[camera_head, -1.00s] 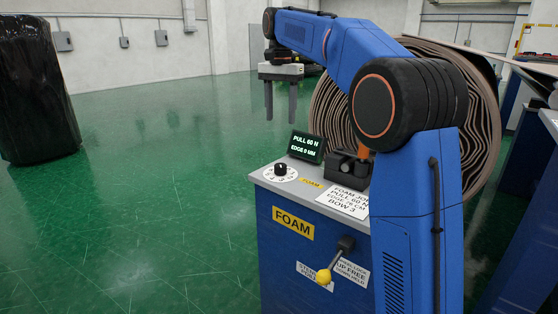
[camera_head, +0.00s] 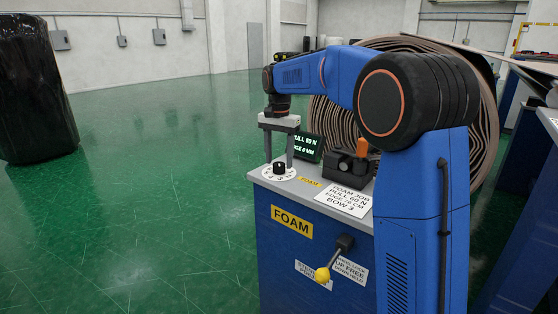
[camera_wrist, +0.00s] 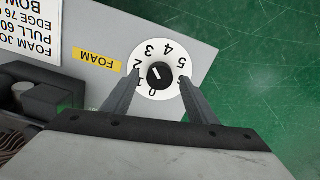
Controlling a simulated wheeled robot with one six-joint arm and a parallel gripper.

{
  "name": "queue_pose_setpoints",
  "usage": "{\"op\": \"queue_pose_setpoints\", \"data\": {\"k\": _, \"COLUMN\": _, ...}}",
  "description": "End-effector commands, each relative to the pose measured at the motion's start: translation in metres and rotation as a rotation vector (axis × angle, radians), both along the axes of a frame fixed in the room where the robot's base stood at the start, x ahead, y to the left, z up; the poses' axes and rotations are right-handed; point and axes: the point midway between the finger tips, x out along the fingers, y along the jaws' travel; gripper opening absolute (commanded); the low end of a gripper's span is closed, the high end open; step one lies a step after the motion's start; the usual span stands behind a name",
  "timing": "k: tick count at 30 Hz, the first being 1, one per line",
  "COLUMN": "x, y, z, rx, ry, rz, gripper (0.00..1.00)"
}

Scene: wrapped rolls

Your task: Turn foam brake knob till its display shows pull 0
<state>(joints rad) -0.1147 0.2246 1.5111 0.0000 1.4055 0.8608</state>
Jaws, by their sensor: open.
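The foam brake knob (camera_head: 279,168) is a small black knob on a white numbered dial (camera_head: 290,174) at the near left corner of the cabinet top. My gripper (camera_head: 279,162) points down over the dial, open, one finger on each side of the knob. In the wrist view my gripper's fingertips (camera_wrist: 163,70) flank the knob, apart from it.
The blue cabinet (camera_head: 290,255) has a FOAM label and a yellow-ended lever (camera_head: 323,275) on its front. A black block with an orange part (camera_head: 350,165) stands right of the display. A large foam roll (camera_head: 330,120) is behind.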

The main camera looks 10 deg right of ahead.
Motion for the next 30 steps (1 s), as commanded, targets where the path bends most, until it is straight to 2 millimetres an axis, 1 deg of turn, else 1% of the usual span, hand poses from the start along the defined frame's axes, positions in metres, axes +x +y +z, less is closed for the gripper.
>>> {"op": "queue_pose_setpoints", "data": {"k": 4, "x": -0.0006, "y": 0.0000, "z": -0.0080, "rx": 0.000, "ry": 0.001, "rz": 0.000, "gripper": 0.53}}
{"op": "queue_pose_setpoints", "data": {"k": 13, "x": -0.0003, "y": -0.0001, "z": -0.0094, "rx": 0.000, "ry": 0.000, "rz": 0.000, "gripper": 0.53}}
{"op": "queue_pose_setpoints", "data": {"k": 14, "x": -0.0003, "y": 0.0000, "z": -0.0094, "rx": 0.000, "ry": 0.000, "rz": 0.000, "gripper": 0.45}}
{"op": "queue_pose_setpoints", "data": {"k": 15, "x": -0.0003, "y": 0.0000, "z": -0.0094, "rx": 0.000, "ry": 0.000, "rz": 0.000, "gripper": 0.36}}
{"op": "queue_pose_setpoints", "data": {"k": 17, "x": -0.0003, "y": 0.0000, "z": -0.0094, "rx": 0.000, "ry": 0.000, "rz": 0.000, "gripper": 0.21}}
{"op": "queue_pose_setpoints", "data": {"k": 18, "x": -0.0003, "y": 0.0000, "z": -0.0093, "rx": 0.000, "ry": 0.000, "rz": 0.000, "gripper": 0.12}}
{"op": "queue_pose_setpoints", "data": {"k": 25, "x": -0.0003, "y": 0.0000, "z": -0.0092, "rx": 0.000, "ry": 0.000, "rz": 0.008, "gripper": 0.11}}
{"op": "queue_pose_setpoints", "data": {"k": 30, "x": -0.0003, "y": 0.0000, "z": -0.0091, "rx": 0.000, "ry": 0.000, "rz": 0.054, "gripper": 0.11}}
